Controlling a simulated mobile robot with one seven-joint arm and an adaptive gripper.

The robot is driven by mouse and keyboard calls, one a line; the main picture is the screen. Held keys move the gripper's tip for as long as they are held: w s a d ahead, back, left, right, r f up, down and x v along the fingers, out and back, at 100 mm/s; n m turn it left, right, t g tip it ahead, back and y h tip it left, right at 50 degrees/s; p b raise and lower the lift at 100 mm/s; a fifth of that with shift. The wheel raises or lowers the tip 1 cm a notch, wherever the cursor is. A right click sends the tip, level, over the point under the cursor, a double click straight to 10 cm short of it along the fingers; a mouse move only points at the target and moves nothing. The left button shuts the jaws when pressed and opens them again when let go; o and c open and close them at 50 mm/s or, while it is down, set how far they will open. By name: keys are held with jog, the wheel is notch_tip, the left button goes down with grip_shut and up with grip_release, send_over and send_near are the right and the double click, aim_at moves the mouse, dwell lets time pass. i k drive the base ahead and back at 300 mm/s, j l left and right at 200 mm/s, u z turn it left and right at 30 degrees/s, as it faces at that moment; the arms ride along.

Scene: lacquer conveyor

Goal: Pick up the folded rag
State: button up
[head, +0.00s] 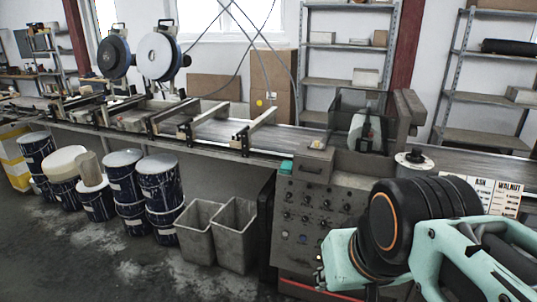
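I cannot make out a folded rag for certain. A small teal item (286,167) lies at the left top edge of the control cabinet (312,215); it is too small to tell whether it is cloth. My mint and black arm reaches in from the lower right, in front of the cabinet's right side. Its end runs down to the bottom edge of the picture, and I cannot see any gripper fingers.
A long conveyor (215,132) runs along the wall behind the cabinet. Two grey bins (238,235) and several dark blue drums (160,185) stand below it. A placard (484,192) reading ASH and WALNUT stands at right. The floor at lower left (100,265) is clear.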

aim_at(286, 167)
jog(key=i+z, duration=0.15)
jog(key=i, duration=0.75)
